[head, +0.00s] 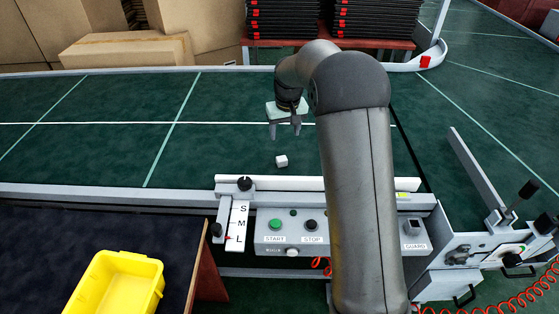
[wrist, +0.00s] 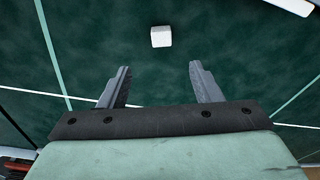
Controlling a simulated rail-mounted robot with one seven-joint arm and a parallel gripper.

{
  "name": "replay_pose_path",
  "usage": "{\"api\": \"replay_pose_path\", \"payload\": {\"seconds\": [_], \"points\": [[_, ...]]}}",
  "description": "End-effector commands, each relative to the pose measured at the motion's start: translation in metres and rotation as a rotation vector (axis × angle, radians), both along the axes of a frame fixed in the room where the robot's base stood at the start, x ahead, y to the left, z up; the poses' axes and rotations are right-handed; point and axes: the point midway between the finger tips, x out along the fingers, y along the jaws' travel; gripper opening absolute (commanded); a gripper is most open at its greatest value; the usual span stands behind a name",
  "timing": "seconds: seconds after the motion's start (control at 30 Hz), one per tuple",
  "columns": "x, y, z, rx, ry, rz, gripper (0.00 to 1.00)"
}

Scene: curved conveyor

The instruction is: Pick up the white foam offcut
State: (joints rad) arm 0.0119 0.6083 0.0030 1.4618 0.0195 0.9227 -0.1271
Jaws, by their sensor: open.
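The white foam offcut (head: 281,161) is a small white block lying on the green conveyor belt, just behind the white guide rail. It also shows in the wrist view (wrist: 161,37), beyond the fingertips and a little left of the midline between them. My gripper (head: 285,132) is open and empty, above the belt and apart from the block. In the wrist view its two fingers (wrist: 158,75) stand wide apart with only belt between them.
The white guide rail (head: 310,183) and the control panel (head: 290,232) with START and STOP buttons lie in front of the block. A yellow bin (head: 117,283) stands on the dark table at lower left. Cardboard boxes (head: 128,50) and black stacked trays (head: 283,20) stand behind the belt. The belt left of the block is clear.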

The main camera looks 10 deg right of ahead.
Motion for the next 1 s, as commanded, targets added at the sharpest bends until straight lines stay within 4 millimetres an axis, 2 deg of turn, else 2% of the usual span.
{"api": "replay_pose_path", "payload": {"seconds": [0.1, 0.3, 0.57, 0.8, 1.0], "points": [[0.003, 0.001, -0.027, 0.000, 0.004, 0.000, 0.58], [0.009, 0.001, -0.061, 0.000, 0.002, 0.000, 0.58], [0.012, 0.002, -0.080, 0.000, 0.002, 0.001, 0.58], [0.018, 0.003, -0.115, 0.000, 0.003, 0.001, 0.58], [0.020, 0.004, -0.125, 0.000, 0.000, 0.001, 0.58]]}}
